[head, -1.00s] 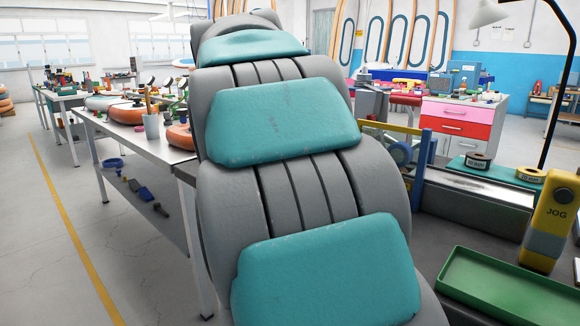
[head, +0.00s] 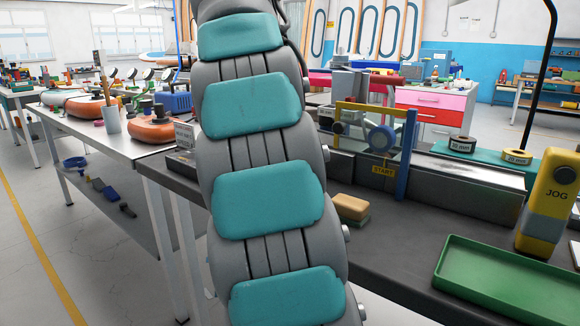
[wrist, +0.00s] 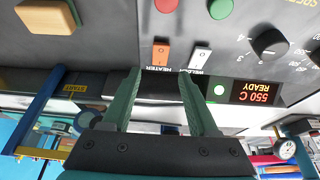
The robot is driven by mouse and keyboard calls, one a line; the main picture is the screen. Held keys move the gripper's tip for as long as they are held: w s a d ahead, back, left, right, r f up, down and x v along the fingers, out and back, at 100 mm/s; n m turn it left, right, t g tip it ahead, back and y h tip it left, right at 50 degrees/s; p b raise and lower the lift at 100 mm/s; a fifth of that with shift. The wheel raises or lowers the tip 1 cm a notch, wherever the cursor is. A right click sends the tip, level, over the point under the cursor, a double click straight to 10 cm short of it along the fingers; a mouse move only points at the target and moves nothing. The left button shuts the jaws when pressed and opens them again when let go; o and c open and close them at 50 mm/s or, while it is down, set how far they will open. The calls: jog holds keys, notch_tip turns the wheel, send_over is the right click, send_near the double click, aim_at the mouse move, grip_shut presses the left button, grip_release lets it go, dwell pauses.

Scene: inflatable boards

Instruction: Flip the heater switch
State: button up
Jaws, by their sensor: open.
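The heater switch (wrist: 161,53) is an orange rocker on a dark control panel in the wrist view, where the panel lettering appears upside down. A label reading HEATER is beside it. A white rocker switch (wrist: 200,58) stands just right of it. My gripper (wrist: 159,76) is open, with two green fingers pointing at the panel and nothing held between them. The orange switch lies just beyond the fingertips, between their lines, and looks apart from them. In the head view my arm hides the gripper and the switch panel.
Near the switch are a red button (wrist: 166,5), a green button (wrist: 220,8), a black dial (wrist: 270,43) and a display (wrist: 255,92) reading 550 C READY. On the bench are a block (head: 352,207), a green tray (head: 505,282), a yellow JOG unit (head: 552,200) and a blue post (head: 407,153).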

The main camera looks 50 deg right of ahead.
jog(key=shift+b+x, duration=0.35)
jog(key=shift+x, duration=1.9)
grip_shut()
